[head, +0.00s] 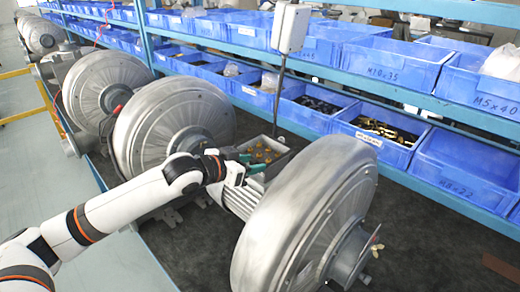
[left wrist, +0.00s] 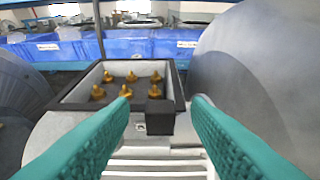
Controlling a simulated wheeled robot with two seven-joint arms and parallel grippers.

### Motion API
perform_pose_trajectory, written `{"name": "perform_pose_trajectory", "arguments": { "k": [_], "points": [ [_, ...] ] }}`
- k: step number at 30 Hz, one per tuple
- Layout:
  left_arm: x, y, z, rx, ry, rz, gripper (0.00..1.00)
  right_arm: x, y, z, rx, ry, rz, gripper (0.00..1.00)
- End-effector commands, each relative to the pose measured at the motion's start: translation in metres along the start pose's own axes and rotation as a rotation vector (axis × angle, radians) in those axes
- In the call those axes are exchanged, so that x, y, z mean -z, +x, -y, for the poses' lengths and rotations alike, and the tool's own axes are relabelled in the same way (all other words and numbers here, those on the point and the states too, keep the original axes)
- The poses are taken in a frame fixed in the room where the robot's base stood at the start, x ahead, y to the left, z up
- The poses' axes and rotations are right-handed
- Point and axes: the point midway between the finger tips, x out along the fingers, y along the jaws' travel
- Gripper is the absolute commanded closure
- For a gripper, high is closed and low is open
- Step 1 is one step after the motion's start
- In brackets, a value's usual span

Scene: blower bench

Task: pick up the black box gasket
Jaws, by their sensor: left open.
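The black box gasket (left wrist: 179,88) is a square black frame on the rim of the grey terminal box on the blower motor. A black tab (left wrist: 160,118) sticks out at its near side. Several brass terminals (left wrist: 127,92) stand inside the frame. In the head view the terminal box shows behind my left gripper (head: 249,163), which partly hides it. In the left wrist view my left gripper (left wrist: 160,104) has its green fingers apart, one on each side of the tab, with nothing clearly held. I cannot tell whether they touch the gasket. My right gripper is not in view.
A large grey blower housing (head: 300,215) stands close on the right, and another (head: 172,125) on the left. Blue bins (head: 385,65) of parts line the rack behind. A grey switch box (head: 290,28) hangs on a post.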

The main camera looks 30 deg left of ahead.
Motion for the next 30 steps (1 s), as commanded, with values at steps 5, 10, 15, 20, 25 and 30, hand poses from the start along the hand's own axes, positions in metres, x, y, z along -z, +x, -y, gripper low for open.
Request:
{"name": "perform_pose_trajectory", "arguments": {
  "k": [5, 10, 15, 20, 25, 30],
  "points": [
    [0.001, 0.001, 0.0, 0.0, 0.001, 0.001, 0.56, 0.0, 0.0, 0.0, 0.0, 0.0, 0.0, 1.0],
    [0.001, 0.001, 0.0, 0.0, 0.001, 0.001, 0.76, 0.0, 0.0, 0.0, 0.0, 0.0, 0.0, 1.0],
    [0.0, 0.001, 0.0, 0.0, 0.001, 0.0, 1.0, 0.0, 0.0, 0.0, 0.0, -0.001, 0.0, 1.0],
    [0.0, 0.001, 0.0, 0.0, 0.001, 0.0, 1.0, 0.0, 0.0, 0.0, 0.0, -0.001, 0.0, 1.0],
    [-0.003, 0.0, 0.0, 0.0, 0.001, 0.002, 1.0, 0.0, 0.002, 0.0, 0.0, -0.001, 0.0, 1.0],
    [-0.018, -0.006, -0.001, -0.002, 0.003, 0.006, 1.0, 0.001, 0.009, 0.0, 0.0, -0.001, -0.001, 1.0]
  ]
}}
